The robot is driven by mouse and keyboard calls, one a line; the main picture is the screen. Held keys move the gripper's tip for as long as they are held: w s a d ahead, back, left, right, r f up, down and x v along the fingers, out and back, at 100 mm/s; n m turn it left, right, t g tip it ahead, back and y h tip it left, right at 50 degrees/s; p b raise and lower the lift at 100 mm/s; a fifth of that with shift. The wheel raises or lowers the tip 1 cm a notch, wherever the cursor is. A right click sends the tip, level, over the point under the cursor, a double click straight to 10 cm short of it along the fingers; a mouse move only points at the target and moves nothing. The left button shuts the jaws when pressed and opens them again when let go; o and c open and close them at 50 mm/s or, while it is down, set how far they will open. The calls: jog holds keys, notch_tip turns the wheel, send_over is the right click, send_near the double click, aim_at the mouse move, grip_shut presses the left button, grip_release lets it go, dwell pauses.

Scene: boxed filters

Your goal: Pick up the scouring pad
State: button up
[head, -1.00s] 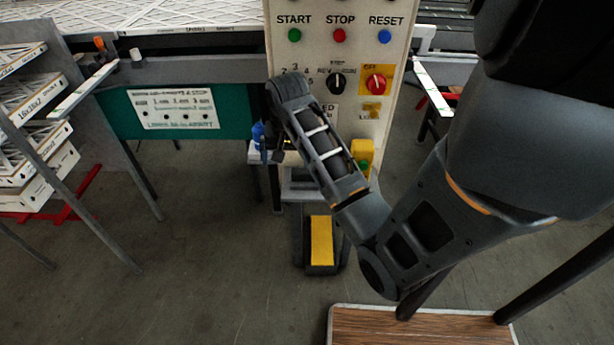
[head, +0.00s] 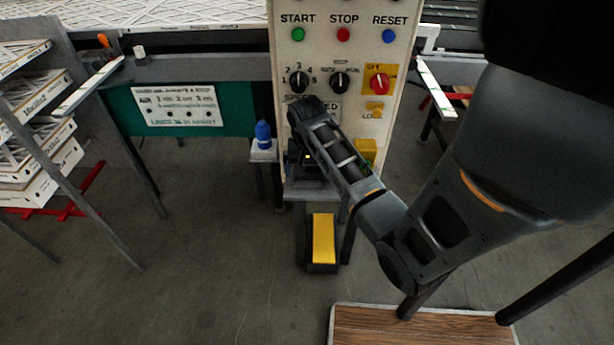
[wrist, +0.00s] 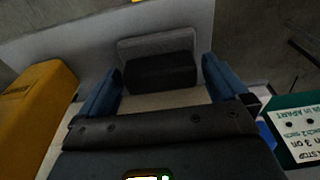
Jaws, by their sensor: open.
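In the wrist view, a dark grey and black block (wrist: 160,68), which looks like the scouring pad, lies on a pale shelf (wrist: 45,45). My gripper (wrist: 163,64) is open, with one blue finger on each side of the block. Gaps show between the block and both fingers, and nothing is held. I cannot tell how far the fingertips are above the shelf. In the head view my gripper (head: 304,163) is at the small shelf in front of the control panel; my arm hides the pad there.
A yellow box (wrist: 35,105) stands left of the gripper in the wrist view. A blue bottle (head: 263,134) stands left of it in the head view. The control panel (head: 352,55) rises behind. A yellow-topped pedal (head: 323,238) is on the floor below.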

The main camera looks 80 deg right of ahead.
jog(key=shift+f, duration=0.1)
jog(key=shift+c, duration=0.3)
jog(key=c, duration=0.8)
jog(key=shift+c, duration=0.2)
jog(key=shift+a+r, duration=0.2)
jog(key=shift+r, duration=0.45)
notch_tip(320, 180, up, 6)
jog(key=shift+f, duration=0.2)
jog(key=s+a+b, duration=0.1)
jog(key=a+b, duration=0.2)
jog(key=a, duration=1.6)
jog(key=shift+s+a, duration=0.25)
jog(key=shift+s, duration=0.1)
jog(key=shift+r, duration=0.1)
